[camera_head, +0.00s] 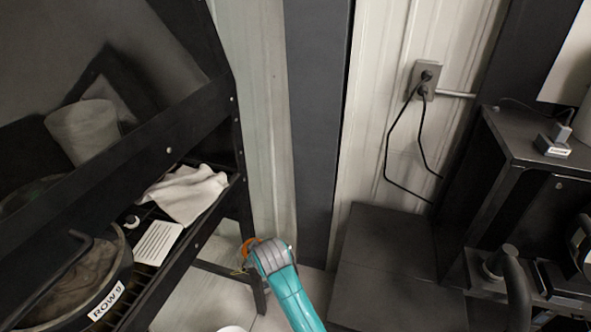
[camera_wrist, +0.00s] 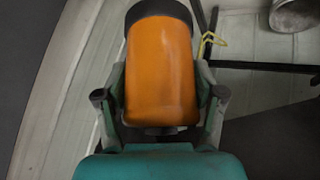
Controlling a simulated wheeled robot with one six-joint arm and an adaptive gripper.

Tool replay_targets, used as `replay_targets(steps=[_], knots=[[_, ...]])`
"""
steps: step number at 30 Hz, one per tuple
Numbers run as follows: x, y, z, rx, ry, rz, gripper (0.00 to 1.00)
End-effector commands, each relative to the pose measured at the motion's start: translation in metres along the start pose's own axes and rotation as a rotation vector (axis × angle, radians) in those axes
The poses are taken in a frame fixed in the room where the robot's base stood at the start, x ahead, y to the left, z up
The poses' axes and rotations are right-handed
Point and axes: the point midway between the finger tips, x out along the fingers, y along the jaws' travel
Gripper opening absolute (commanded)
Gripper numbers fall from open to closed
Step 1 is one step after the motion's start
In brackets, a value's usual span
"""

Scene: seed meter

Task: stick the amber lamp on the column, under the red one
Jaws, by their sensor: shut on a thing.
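The amber lamp (camera_wrist: 160,70) is an orange cylinder with a dark band at its far end. It fills the middle of the wrist view, between the two fingers of my gripper (camera_wrist: 161,98), which is shut on it. In the head view only a small orange part of the lamp (camera_head: 246,243) shows beside my gripper (camera_head: 252,252), low near the shelf's right end. A dark grey upright post (camera_head: 318,110) stands behind in the head view; I cannot tell if it is the column. No red lamp shows in either view.
A black shelf rack (camera_head: 150,150) at left holds a white cloth (camera_head: 187,193), a card (camera_head: 158,243) and a round pan labelled ROW 9 (camera_head: 107,303). A wall outlet (camera_head: 425,78) with hanging cables and a dark bench (camera_head: 535,140) are at right. A dark low platform (camera_head: 385,270) lies between.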

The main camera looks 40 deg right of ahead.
Motion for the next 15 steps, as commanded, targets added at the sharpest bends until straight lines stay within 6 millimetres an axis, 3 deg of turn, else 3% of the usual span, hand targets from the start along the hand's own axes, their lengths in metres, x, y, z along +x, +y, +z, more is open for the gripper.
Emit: replay_targets(steps=[1, 3, 8, 15], knots=[[-0.008, 0.017, -0.023, -0.041, 0.025, 0.028, 0.35], [-0.019, 0.039, -0.05, -0.109, 0.056, 0.068, 0.35], [-0.05, 0.088, -0.107, -0.263, 0.141, 0.177, 0.35], [-0.11, 0.163, -0.183, -0.485, 0.294, 0.38, 0.35]])
